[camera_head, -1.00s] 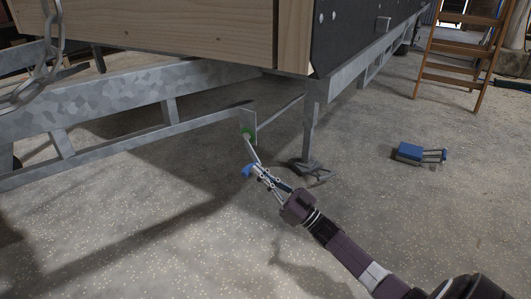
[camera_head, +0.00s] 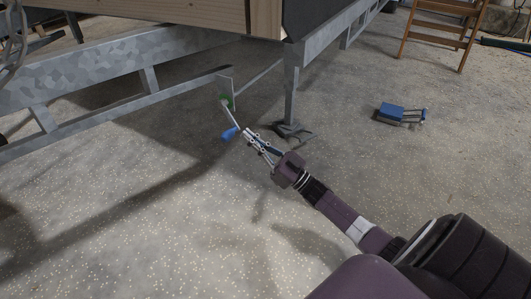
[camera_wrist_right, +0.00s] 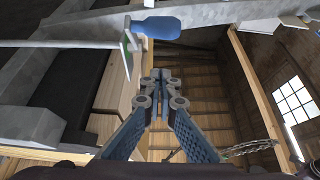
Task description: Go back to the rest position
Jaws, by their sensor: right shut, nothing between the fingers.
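My right gripper (camera_head: 250,136) reaches in from the lower right of the head view, towards the trailer. Its fingers are shut and empty. A crank with a blue handle (camera_head: 230,133) hangs from a plate with a green part (camera_head: 227,100) on the trailer frame. The handle lies just left of the fingertips and looks apart from them. In the right wrist view the blue handle (camera_wrist_right: 156,27) is beyond the fingertips of the right gripper (camera_wrist_right: 162,75). My left gripper is not in view.
A metal support leg (camera_head: 290,90) with a foot stands on the floor behind my gripper. The grey trailer frame (camera_head: 110,92) runs across the left. A blue object with rods (camera_head: 392,112) lies to the right, near a wooden ladder (camera_head: 437,30). The front floor is clear.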

